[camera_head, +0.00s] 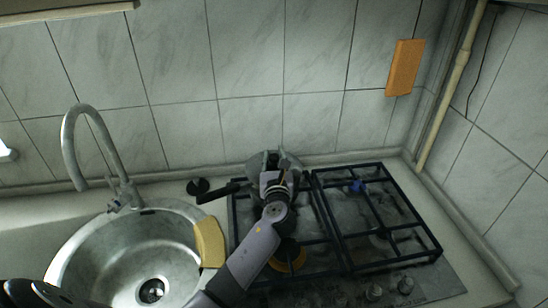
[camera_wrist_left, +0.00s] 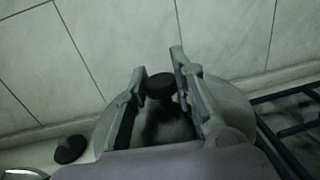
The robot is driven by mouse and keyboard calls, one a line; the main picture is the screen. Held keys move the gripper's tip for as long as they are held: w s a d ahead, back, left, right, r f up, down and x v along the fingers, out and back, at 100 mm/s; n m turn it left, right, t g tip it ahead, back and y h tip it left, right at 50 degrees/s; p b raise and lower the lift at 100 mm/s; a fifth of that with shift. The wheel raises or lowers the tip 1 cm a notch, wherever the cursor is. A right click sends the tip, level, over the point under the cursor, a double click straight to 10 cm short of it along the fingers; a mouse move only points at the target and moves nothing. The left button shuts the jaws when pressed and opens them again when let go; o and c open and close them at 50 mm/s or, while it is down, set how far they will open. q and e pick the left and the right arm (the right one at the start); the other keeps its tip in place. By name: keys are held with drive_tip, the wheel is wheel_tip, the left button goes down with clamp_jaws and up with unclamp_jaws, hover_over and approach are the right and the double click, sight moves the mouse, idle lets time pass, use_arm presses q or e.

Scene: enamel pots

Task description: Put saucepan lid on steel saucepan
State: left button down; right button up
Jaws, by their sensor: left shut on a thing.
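My left gripper (camera_head: 276,161) is over the rear left of the hob. In the left wrist view its fingers (camera_wrist_left: 158,92) stand either side of a dark round knob (camera_wrist_left: 160,84). It is shut on the saucepan lid (camera_wrist_left: 226,104), a grey disc that shows on both sides of the fingers. In the head view the gripper covers most of the lid. A dark handle (camera_head: 222,191), apparently the steel saucepan's, sticks out left below the gripper. The saucepan's body is mostly hidden, so I cannot tell whether the lid touches it. My right gripper is not in view.
A round sink (camera_head: 90,262) with a tall tap (camera_head: 68,140) and a yellow sponge (camera_head: 210,243) lie left. A small black object (camera_head: 198,186) stands near the wall.

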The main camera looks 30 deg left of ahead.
use_arm(q)
drive_tip(key=shift+f, duration=0.3)
drive_tip(key=c, duration=1.3)
unclamp_jaws()
drive_tip(key=shift+s+d, duration=0.1)
drive_tip(key=v, duration=1.1)
drive_tip(key=shift+s+d, duration=0.2)
drive_tip(key=shift+s, duration=0.2)
